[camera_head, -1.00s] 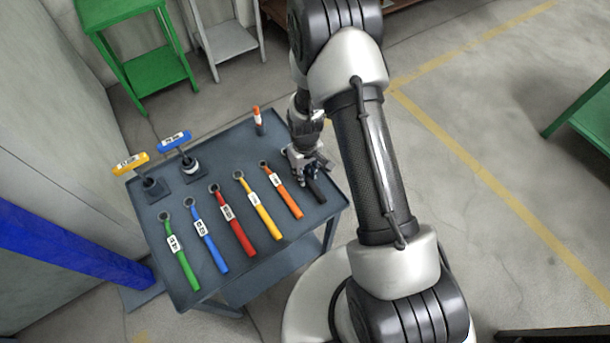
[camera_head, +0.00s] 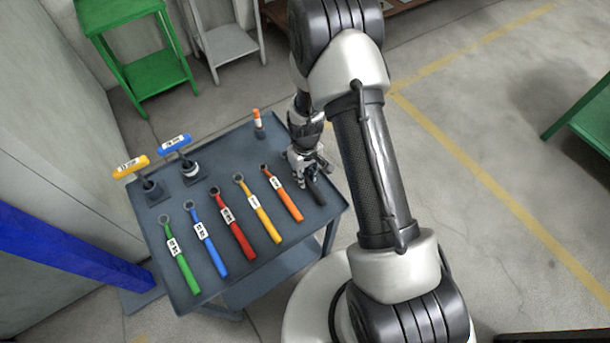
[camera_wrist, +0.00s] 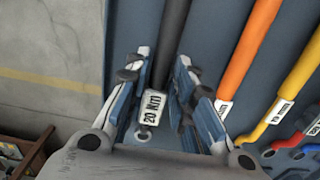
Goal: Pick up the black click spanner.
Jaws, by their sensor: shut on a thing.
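The black click spanner (camera_head: 316,191) lies at the right end of the row on the blue-grey cart; mostly its handle end shows, the rest hidden under my gripper. In the wrist view the black spanner (camera_wrist: 172,40) runs between my fingers, with a white "20 Nm" label (camera_wrist: 152,107) near its head. My gripper (camera_head: 306,173) is shut on it, low over the cart top; the wrist view also shows my gripper (camera_wrist: 163,62) with a finger on each side. I cannot tell whether the spanner is clear of the surface.
An orange spanner (camera_head: 286,197) lies just left, then yellow (camera_head: 262,216), red (camera_head: 235,230), blue (camera_head: 209,249) and green (camera_head: 183,265) ones. Two T-handled tools, yellow (camera_head: 130,167) and blue (camera_head: 174,144), and an orange-topped item (camera_head: 257,121) stand behind on the cart (camera_head: 231,172).

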